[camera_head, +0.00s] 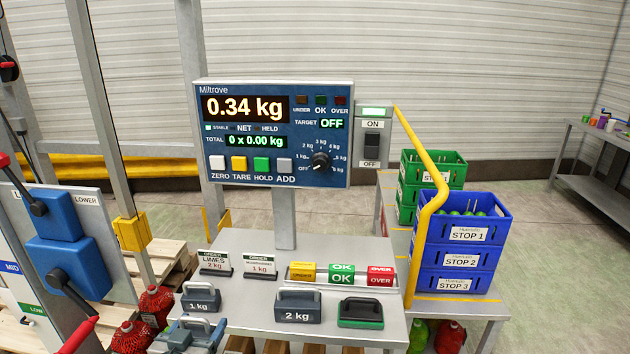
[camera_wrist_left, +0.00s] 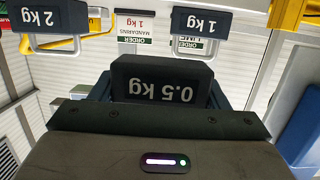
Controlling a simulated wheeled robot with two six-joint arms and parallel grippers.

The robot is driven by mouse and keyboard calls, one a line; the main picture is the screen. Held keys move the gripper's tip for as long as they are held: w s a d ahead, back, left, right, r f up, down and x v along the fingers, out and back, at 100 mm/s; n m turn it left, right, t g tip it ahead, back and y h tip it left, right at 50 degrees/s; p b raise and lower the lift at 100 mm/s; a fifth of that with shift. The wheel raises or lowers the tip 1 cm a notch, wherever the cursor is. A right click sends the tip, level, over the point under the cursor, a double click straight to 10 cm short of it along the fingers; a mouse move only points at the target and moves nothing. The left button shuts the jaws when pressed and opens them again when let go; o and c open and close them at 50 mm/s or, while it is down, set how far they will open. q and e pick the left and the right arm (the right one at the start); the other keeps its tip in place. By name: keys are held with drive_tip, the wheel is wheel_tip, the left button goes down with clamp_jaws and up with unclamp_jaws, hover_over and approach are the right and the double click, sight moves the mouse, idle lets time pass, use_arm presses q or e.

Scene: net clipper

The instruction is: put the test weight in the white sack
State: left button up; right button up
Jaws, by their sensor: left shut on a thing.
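My left gripper (camera_head: 190,334) is at the bottom edge of the head view, in front of the bench and the 1 kg weight. In the left wrist view, where lettering appears upside down, it is shut on a dark block weight marked 0.5 kg (camera_wrist_left: 162,84). Two other dark weights with handles, marked 1 kg (camera_head: 203,300) and 2 kg (camera_head: 298,306), stand on the bench; both also show in the left wrist view. I cannot make out a white sack in either view. My right gripper is not in view.
The scale display (camera_head: 275,133) reads 0.34 kg above the bench (camera_head: 258,243). Order cards, UNDER/OK/OVER blocks and a green-black item (camera_head: 361,313) are on the bench. A yellow rail (camera_head: 424,214) and stacked blue crates (camera_head: 462,240) stand right. Levers (camera_head: 62,240) stand left.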

use_arm(q)
drive_tip(key=s+d+r, duration=0.4)
drive_tip(key=d+r, duration=0.1)
drive_tip(key=d, duration=0.1)
drive_tip(key=shift+s+d+r+y, duration=0.2)
drive_tip(key=shift+d+r+y, duration=0.1)
drive_tip(key=shift+d+r, duration=0.1)
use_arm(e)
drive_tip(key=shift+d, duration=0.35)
use_arm(q)
drive_tip(key=shift+f, duration=0.1)
